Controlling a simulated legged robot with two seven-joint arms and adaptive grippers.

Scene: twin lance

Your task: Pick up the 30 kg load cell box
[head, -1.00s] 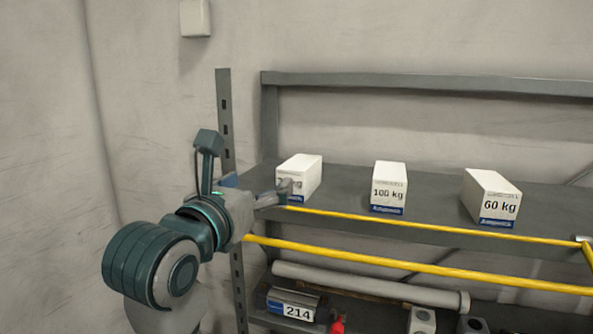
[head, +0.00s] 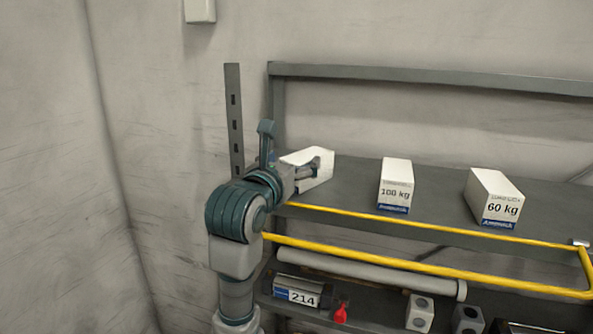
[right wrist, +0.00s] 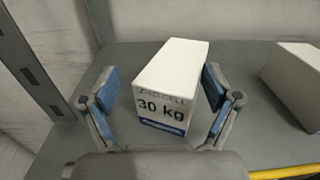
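The white 30 kg load cell box (right wrist: 168,90) stands on the grey shelf in the right wrist view, its label facing me. In the head view the same box (head: 318,178) is at the left end of the upper shelf, its front partly hidden by my gripper. My right gripper (right wrist: 160,97) is open, with blue-padded fingers on either side of the box. The right finger pad is close to the box side; a gap shows at the left. My right gripper also shows in the head view (head: 308,170). My left gripper is not in view.
A 100 kg box (head: 396,184) and a 60 kg box (head: 493,196) stand to the right on the shelf (head: 345,200). A yellow rail (head: 400,221) runs along its front. A perforated upright (head: 235,120) stands at the left. The lower shelf holds a pipe (head: 365,273).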

